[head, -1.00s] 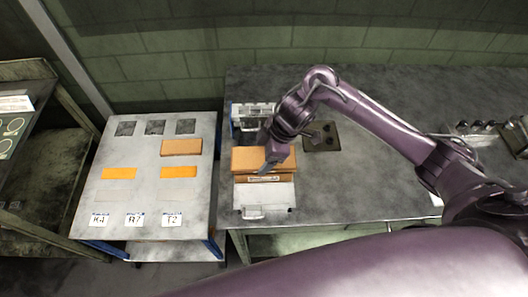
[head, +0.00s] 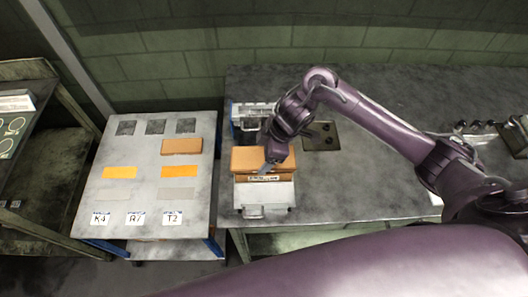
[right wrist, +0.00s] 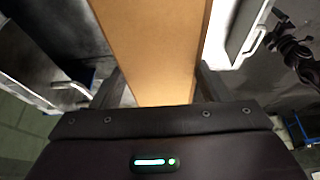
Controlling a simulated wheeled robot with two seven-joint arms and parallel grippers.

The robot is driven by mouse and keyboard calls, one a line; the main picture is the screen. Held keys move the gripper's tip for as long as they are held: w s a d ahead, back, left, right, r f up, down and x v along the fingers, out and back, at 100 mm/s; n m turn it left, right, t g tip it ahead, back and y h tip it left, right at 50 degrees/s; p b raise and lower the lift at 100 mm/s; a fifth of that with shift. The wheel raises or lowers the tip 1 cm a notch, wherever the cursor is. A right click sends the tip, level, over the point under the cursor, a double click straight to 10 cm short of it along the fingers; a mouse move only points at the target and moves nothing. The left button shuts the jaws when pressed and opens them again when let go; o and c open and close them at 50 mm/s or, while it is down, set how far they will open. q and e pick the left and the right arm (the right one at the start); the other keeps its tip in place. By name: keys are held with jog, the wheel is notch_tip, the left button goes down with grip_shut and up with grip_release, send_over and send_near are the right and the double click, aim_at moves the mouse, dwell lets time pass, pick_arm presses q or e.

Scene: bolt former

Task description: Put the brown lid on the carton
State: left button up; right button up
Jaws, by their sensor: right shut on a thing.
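The brown lid (head: 248,160) is at the left end of the grey bench, directly above the carton (head: 264,178), whose labelled front edge shows below it. I cannot tell whether the lid is fully seated or slightly raised. My right gripper (head: 268,166) is over the lid's right half and shut on it. In the right wrist view the lid (right wrist: 155,50) fills the space between the two fingers of the right gripper (right wrist: 158,85). My left gripper is not in view.
A side table (head: 125,200) to the left has orange and grey patches, K4, R7 and T2 cards and a brown box (head: 181,146). A light plate (head: 265,195) with a handle lies in front of the carton. A dark square plate (head: 320,137) is behind right.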

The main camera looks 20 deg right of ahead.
jog(key=shift+f+b, duration=0.8)
jog(key=shift+f, duration=0.5)
dwell(0.4)
jog(key=o, duration=1)
jog(key=shift+r, duration=0.1)
jog(key=v, duration=0.6)
jog(key=shift+d+r, duration=0.1)
jog(key=shift+d, duration=0.1)
jog(key=shift+s+d+r, duration=0.1)
jog(key=shift+d+r, duration=0.1)
jog(key=shift+r, duration=0.45)
jog(key=shift+f, duration=0.1)
